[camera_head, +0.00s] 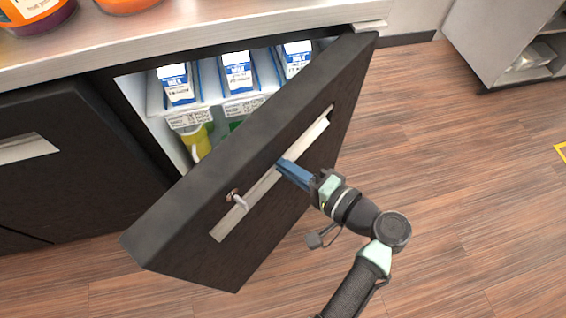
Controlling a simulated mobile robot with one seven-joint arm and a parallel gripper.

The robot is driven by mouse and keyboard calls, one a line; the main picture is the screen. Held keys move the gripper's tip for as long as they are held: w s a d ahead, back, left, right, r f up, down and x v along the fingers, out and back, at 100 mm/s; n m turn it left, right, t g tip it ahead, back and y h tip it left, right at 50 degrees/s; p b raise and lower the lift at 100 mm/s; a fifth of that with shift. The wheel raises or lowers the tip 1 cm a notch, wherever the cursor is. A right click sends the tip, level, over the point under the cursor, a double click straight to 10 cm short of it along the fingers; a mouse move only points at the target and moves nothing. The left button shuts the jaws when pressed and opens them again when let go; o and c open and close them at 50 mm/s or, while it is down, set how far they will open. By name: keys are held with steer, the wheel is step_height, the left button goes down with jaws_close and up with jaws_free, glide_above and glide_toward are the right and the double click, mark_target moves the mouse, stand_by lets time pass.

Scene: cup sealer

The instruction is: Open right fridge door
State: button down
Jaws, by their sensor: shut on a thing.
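The right fridge door (165,235) is a dark panel hinged at its right end. It stands partly open, swung out from the counter front. A long silver handle (230,222) runs along its outer face. My gripper (284,168) reaches in from the lower right, and its blue fingers are shut on the middle of the handle. The fingertips are partly hidden behind the handle. A key (240,202) sticks out of a lock beside the handle. Inside the fridge (150,95), milk cartons (238,72) stand on a shelf, with a yellow item (197,141) lower down.
The left fridge door (70,170) is closed. A counter top (180,38) runs above, with orange-labelled containers (38,12) at its left. A grey shelf unit (505,40) stands at the upper right. The wooden floor (460,190) at the right is clear.

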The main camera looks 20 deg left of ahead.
stand_by(0.3)
steer(key=c, duration=1.2)
jaws_free()
steer(key=v, duration=1.2)
steer(key=shift+d+p, duration=0.35)
steer(key=shift+d, duration=0.05)
steer(key=shift+s+r, duration=0.1)
